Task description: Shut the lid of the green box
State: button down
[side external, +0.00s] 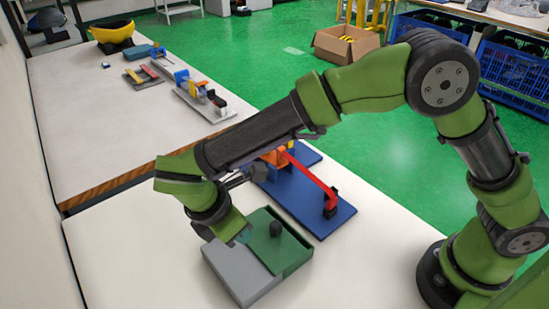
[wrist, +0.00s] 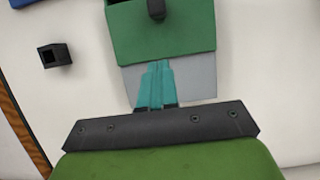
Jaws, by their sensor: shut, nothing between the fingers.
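The green box (side external: 296,262) sits on the near white table, partly under my forearm. A green panel with a dark knob (side external: 275,229) forms its right part, and a flat grey panel (side external: 238,272) its left part. In the wrist view the green panel (wrist: 185,40) and knob (wrist: 156,10) are at the top, with the grey panel (wrist: 198,82) below. A dark gap shows at the top edge. I cannot tell which panel is the lid. My gripper (side external: 244,236) is shut and empty; its teal fingertips (wrist: 157,66) are over the grey panel, beside the green panel's edge. Contact is unclear.
A blue board (side external: 305,198) with a red lever (side external: 312,172) stands behind the box. A small black square holder (wrist: 55,55) is to the left in the wrist view. The farther table (side external: 90,120) holds several fixtures.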

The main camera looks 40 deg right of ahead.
aim_at(274, 221)
jog(key=shift+x, duration=1.05)
jog(key=d, duration=0.2)
jog(key=shift+d+r, duration=0.2)
jog(key=shift+d, duration=0.75)
jog(key=shift+d, duration=1.4)
jog(key=shift+a+f, duration=0.1)
